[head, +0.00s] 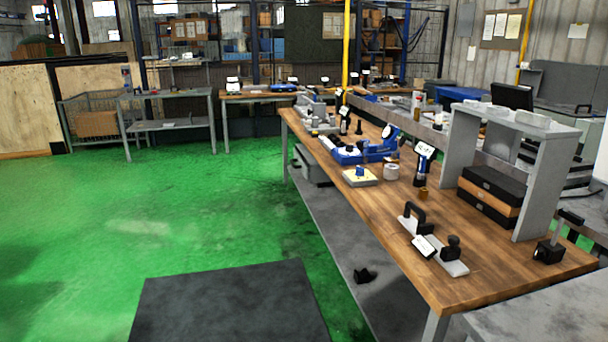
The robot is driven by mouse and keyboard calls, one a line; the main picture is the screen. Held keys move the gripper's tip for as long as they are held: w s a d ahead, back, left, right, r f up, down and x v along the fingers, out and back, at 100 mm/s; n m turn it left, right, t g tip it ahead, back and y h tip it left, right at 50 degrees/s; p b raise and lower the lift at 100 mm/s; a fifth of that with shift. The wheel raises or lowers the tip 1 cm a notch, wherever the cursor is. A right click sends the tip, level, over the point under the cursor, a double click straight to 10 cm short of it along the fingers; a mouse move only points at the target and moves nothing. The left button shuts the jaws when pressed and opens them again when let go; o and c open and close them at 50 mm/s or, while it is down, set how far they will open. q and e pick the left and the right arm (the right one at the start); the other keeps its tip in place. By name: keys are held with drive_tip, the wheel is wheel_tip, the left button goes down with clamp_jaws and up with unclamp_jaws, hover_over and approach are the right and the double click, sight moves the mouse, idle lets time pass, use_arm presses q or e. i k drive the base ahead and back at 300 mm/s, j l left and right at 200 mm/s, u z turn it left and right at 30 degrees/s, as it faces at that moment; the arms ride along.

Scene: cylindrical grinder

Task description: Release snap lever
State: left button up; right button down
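Neither of my grippers shows in the head view. Nothing in view is labelled as the snap lever. A small black block with an upright, tilted lever (559,238) and a black grip at its top stands at the right end of the wooden workbench (490,262). Left of it, a light grey bar with a black arched handle (414,217), a black knob (452,247) and a white tag (424,246) lies near the bench's front edge. I cannot tell which of these carries the snap lever, or its latch state.
A dark mat (230,307) lies on the green floor (140,228), which is clear to the left. A grey table (550,312) fills the lower right corner.

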sight(359, 144)
drive_tip(key=i, duration=1.5)
drive_tip(key=i+l+u, duration=0.1)
drive_tip(key=i, duration=1.4)
